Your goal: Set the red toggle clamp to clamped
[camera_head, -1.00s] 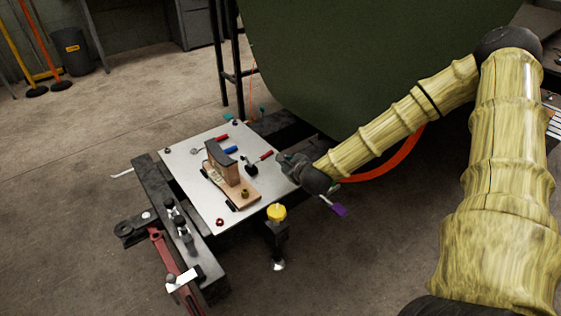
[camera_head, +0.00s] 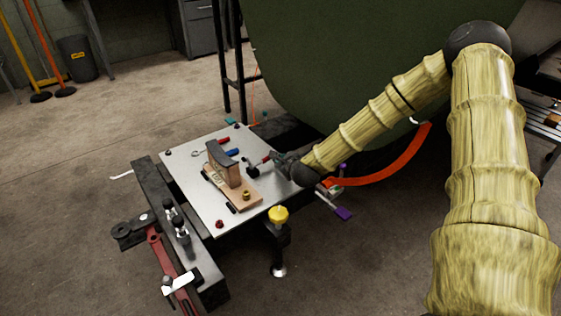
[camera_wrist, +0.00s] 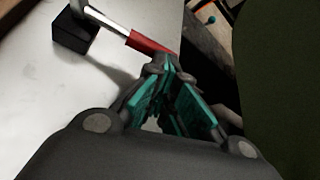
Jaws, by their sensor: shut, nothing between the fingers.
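The red toggle clamp has a black base (camera_wrist: 72,35), a metal lever and a red grip (camera_wrist: 147,42) that points right, toward my fingers, in the wrist view. Its shadow falls on the plate beneath the lever. In the head view its base (camera_head: 253,171) stands on the right part of the pale plate. My gripper (camera_wrist: 166,62), with teal finger pads, is shut and empty. Its tips are right at the end of the red grip; I cannot tell whether they touch. In the head view my gripper (camera_head: 279,158) hides part of the grip.
The pale plate (camera_head: 188,174) also carries a wooden block with a dark curved top (camera_head: 225,165), a blue handle (camera_head: 231,152) and another red handle (camera_head: 223,140). A yellow knob (camera_head: 278,214) is at its front right. The large green panel (camera_head: 340,70) rises behind.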

